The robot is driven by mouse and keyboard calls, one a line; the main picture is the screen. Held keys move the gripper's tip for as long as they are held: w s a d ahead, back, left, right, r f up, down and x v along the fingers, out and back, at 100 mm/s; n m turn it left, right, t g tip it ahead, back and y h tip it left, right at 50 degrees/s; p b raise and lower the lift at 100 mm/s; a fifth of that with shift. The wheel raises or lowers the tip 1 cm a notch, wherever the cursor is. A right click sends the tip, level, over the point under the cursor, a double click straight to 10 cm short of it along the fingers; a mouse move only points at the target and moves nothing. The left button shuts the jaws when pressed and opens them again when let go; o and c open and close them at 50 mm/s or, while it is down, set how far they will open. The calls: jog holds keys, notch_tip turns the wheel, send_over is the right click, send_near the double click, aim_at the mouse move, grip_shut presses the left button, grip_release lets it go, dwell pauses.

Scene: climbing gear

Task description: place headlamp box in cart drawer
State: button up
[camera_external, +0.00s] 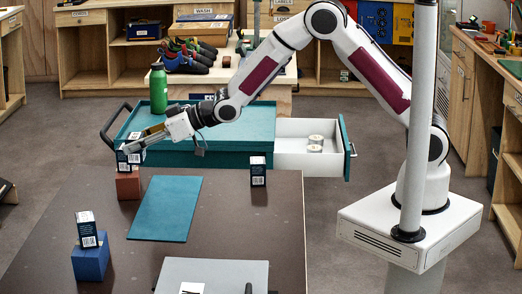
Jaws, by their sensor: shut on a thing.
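Small dark boxes with white labels stand on the brown table; their print is too small to read. My gripper (134,147) is shut on one of them, the headlamp box (123,158), at the table's far left. This box is at the top of a reddish-brown block (128,185); I cannot tell whether it still touches it. The fingers partly hide it. The teal cart (215,125) stands behind the table. Its white drawer (287,163) is pulled out to the right and holds two small pale round items (315,143) near its front.
A similar box (258,171) stands at the table's back edge, another (86,229) on a blue block (90,259). A teal mat (166,208) and grey panel (212,272) lie on the table. A green bottle (158,90) stands on the cart. The drawer's left part looks clear.

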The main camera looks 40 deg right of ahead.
jog(key=w+d+m+t+h, duration=0.15)
jog(key=w+d, duration=0.35)
jog(key=d, duration=0.8)
jog(key=w+d+m+t+h, duration=0.15)
jog(key=w+d, duration=0.25)
jog(key=d, duration=0.8)
jog(key=w+d+m+h, duration=0.2)
jog(key=w+d, duration=0.3)
jog(key=d, duration=0.8)
jog(key=s+d+m+t+h, duration=0.1)
jog(key=s+d+m+h, duration=0.1)
jog(key=d, duration=1.2)
jog(key=s+d+m+h, duration=0.2)
jog(key=s+d+h, duration=0.1)
jog(key=d, duration=1.2)
notch_tip(320, 180, down, 10)
jog(key=shift+d, duration=0.15)
jog(key=shift+f, duration=0.2)
jog(key=shift+f, duration=2.95)
jog(key=shift+f, duration=0.1)
